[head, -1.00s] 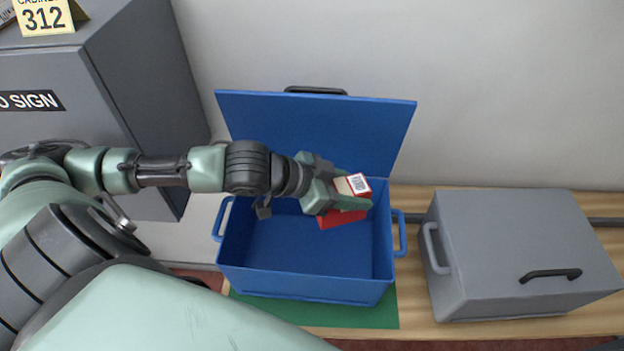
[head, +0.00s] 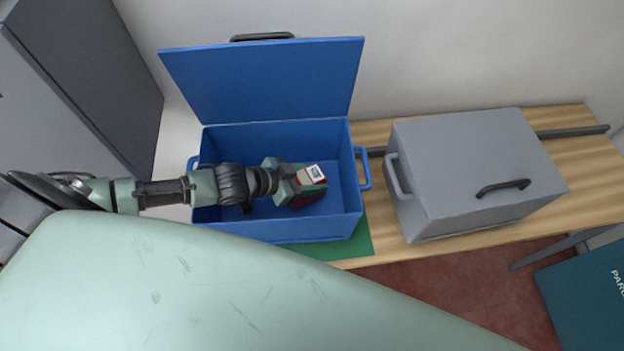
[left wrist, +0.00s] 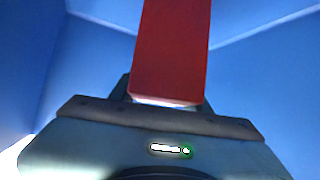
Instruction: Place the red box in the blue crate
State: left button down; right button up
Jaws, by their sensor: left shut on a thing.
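The blue crate (head: 285,232) stands open on a green mat on the counter, its lid raised at the back. My left gripper (head: 306,186) reaches in from the left, inside the crate's opening, and is shut on the red box (head: 313,196). The box has a white label on its top and is partly hidden by the fingers. In the left wrist view the red box (left wrist: 172,50) sticks out from the gripper, with blue crate walls around it. I cannot tell whether the box touches the crate floor. My right gripper is not in view.
A closed grey crate (head: 470,180) with a black lid handle stands right of the blue crate. The green mat (head: 350,245) shows along the front. A dark grey cabinet (head: 90,75) stands at the left. Bare counter (head: 580,165) shows at the far right.

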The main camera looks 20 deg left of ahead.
pick_arm(q)
jog(key=shift+w+f, duration=0.1)
jog(key=shift+f, duration=0.9)
jog(key=shift+f, duration=0.15)
jog(key=c, duration=0.7)
grip_release()
jog(key=shift+r, duration=0.2)
jog(key=b+v, duration=0.1)
jog(key=v, duration=0.5)
jog(key=shift+s+a, duration=0.15)
jog(key=shift+s, duration=0.1)
jog(key=shift+s+a+r, duration=0.25)
jog(key=shift+s+r, duration=0.05)
jog(key=shift+r, duration=0.05)
